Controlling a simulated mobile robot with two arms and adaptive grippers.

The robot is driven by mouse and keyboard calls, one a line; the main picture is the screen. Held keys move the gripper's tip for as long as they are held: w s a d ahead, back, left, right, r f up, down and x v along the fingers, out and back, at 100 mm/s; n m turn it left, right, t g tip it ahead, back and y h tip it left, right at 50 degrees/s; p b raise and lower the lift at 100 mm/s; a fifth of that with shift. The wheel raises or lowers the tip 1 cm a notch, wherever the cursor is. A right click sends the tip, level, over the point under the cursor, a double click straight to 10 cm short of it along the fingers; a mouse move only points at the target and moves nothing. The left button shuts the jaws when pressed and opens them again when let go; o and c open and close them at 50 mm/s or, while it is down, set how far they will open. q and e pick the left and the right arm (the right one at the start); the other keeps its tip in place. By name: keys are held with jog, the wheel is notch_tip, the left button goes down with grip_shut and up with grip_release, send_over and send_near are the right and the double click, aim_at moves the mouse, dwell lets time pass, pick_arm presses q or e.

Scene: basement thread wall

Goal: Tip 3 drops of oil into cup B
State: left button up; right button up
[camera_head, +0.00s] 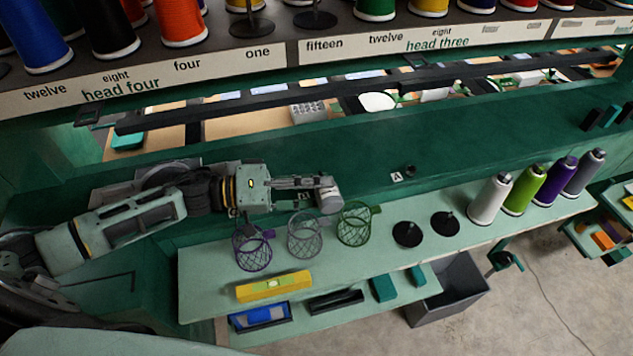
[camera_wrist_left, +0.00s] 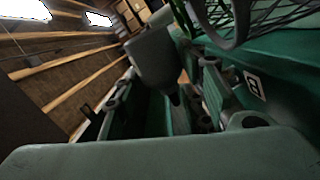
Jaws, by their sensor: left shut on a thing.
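My left gripper (camera_head: 312,185) reaches in from the left, above the green ledge. It is shut on a grey, rounded thing (camera_head: 329,200) that looks like a small oil bottle, partly covered by the fingers. In the left wrist view a grey body (camera_wrist_left: 155,55) with a dark narrow end shows beside the gripper's links. A white card marked A (camera_head: 397,177) lies on the ledge, with a small dark cup (camera_head: 410,170) beside it. A card marked B (camera_wrist_left: 252,85) shows in the left wrist view. I cannot make out cup B; the gripper may hide it. My right gripper is not in view.
Purple (camera_head: 252,248), grey (camera_head: 305,235) and green (camera_head: 354,224) wire baskets stand along the pale shelf (camera_head: 210,285) near the gripper. A yellow level (camera_head: 273,287), black spindle discs (camera_head: 407,234) and several thread cones (camera_head: 490,200) are there too. The ledge right of card A is mostly clear.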

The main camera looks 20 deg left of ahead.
pick_arm(q)
jog(key=shift+r+p, duration=0.1)
jog(key=shift+p, duration=0.4)
jog(key=shift+a+n+p, duration=0.15)
jog(key=shift+n+p, duration=0.85)
jog(key=shift+n, duration=0.1)
jog(key=shift+h, duration=0.3)
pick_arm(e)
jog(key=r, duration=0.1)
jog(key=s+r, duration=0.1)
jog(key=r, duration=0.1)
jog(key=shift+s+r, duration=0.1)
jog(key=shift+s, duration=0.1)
pick_arm(q)
jog(key=shift+p, duration=0.5)
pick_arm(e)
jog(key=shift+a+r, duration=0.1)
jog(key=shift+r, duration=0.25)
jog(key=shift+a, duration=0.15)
